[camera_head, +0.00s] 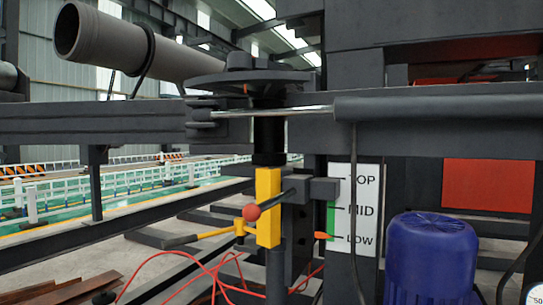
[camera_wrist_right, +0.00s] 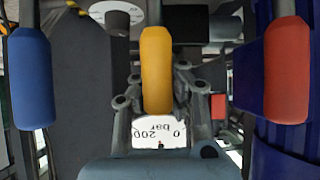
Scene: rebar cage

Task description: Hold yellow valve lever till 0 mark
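The yellow valve lever (camera_wrist_right: 157,70) hangs upright in the middle of the right wrist view. My right gripper (camera_wrist_right: 158,85) has its fingers close on both sides of this lever and appears shut on it. The fingertip contact is partly hidden behind the lever. A white pressure gauge (camera_wrist_right: 160,131) shows upside down behind the gripper, with "200", "bar" and "0"; its needle cannot be read. In the head view only the edge of a white gauge (camera_head: 537,295) shows at the lower right corner. Neither gripper is in the head view.
A blue lever (camera_wrist_right: 30,78) and a red lever (camera_wrist_right: 287,70) flank the yellow one. In the head view a blue motor (camera_head: 431,258) stands at right, beside a TOP/MID/LOW scale (camera_head: 353,195).

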